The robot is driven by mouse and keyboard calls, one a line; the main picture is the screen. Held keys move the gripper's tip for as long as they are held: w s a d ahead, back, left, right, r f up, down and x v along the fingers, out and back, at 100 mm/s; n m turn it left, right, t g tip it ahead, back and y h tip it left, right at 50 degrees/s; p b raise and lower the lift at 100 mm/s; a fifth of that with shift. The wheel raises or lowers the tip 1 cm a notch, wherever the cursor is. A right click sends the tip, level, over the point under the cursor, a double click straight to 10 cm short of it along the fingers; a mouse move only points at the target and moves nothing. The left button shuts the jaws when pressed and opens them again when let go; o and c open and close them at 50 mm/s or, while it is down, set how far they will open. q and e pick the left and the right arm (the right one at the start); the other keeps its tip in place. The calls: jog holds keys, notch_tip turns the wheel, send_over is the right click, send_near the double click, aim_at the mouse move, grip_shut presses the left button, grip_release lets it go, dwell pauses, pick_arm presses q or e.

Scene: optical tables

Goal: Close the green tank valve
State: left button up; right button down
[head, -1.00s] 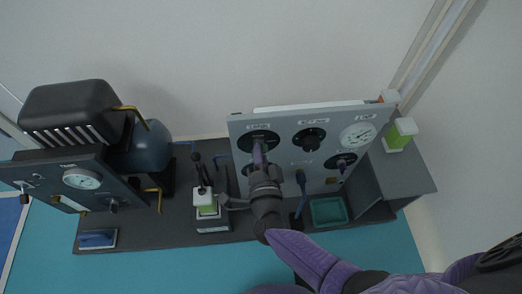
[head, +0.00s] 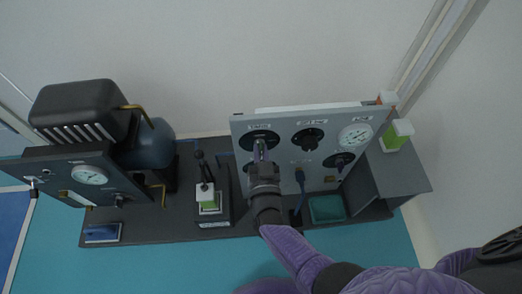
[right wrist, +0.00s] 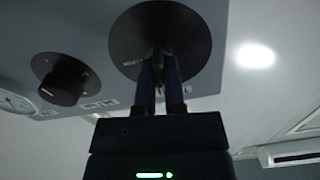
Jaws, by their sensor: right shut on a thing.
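The green tank valve (head: 260,142) is a small handle on a round black dial at the upper left of the grey upright panel (head: 327,122). Only a bit of green shows between my fingers. My right gripper (head: 261,155) reaches up to this dial and is shut on the valve handle. In the right wrist view the two fingers of my right gripper (right wrist: 160,72) close on the handle at the middle of the black dial (right wrist: 125,42). Most of the handle is hidden by the fingers. My left gripper is not in view.
Beside the valve are a black knob (head: 308,138) and a white gauge (head: 355,137). A lever stand with a green and white block (head: 209,198) stands left of my arm. A teal tray (head: 327,209) lies on the dark bench at right. A compressor (head: 80,105) stands at far left.

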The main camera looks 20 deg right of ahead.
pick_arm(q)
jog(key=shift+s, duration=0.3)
pick_arm(e)
jog(key=shift+n, duration=0.8)
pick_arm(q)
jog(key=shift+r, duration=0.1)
pick_arm(e)
jog(key=c, duration=0.7)
grip_release()
jog(key=shift+s, duration=0.1)
